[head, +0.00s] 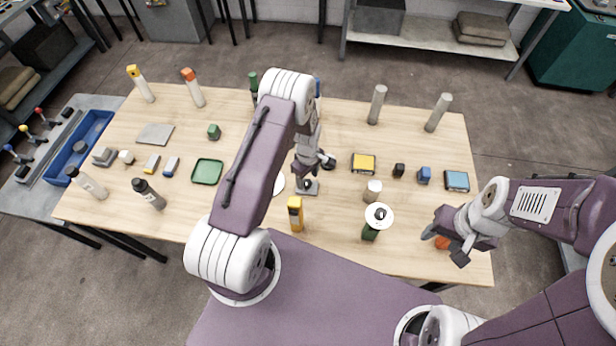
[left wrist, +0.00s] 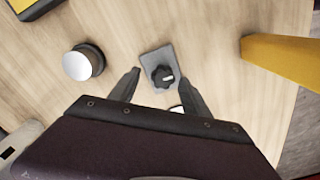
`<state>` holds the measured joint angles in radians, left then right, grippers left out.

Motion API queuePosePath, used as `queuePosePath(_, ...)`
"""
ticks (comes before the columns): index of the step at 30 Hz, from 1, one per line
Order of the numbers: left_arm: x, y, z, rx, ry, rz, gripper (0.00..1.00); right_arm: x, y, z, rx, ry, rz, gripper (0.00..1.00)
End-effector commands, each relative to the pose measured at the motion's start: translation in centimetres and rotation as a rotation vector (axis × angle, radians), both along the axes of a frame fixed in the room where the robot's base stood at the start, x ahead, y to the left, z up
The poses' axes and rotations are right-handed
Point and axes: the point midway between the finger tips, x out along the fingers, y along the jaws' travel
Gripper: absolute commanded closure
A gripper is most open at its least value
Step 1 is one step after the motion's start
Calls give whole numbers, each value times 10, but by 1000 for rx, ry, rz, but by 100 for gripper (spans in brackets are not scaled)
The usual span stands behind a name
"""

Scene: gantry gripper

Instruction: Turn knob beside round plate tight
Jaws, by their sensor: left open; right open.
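A black knob with a white mark sits on a small grey base plate (head: 309,189); the knob (left wrist: 162,76) shows clearly in the left wrist view. A white round plate (head: 279,183) lies beside it, mostly hidden by my left arm; a sliver of white (left wrist: 176,109) shows below the knob in the wrist view. My left gripper (head: 312,164) is open above the knob, its fingers on either side of it in the wrist view; contact cannot be told. My right gripper (head: 445,247) is open at the table's right front, near a red-orange object (head: 441,242).
A yellow block (head: 295,214) stands in front of the knob. A black-and-silver round object (left wrist: 83,62) is close by. A white disc (head: 379,216) on a green block and a pale cylinder (head: 373,190) stand to the right. Several bottles and blocks fill the table's left.

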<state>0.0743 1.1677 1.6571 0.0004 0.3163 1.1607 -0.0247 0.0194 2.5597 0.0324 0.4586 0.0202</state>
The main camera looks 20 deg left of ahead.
Motion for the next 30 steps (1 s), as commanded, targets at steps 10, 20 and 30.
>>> queuePosePath(10,0,0,-12,0,0,0,44,0,0,3,0,0,0,50)
queuePosePath(20,0,0,-11,0,-2,0,100,0,0,3,0,0,0,50)
queuePosePath(30,1,0,-13,0,-3,-90,100,0,0,-5,0,0,0,50)
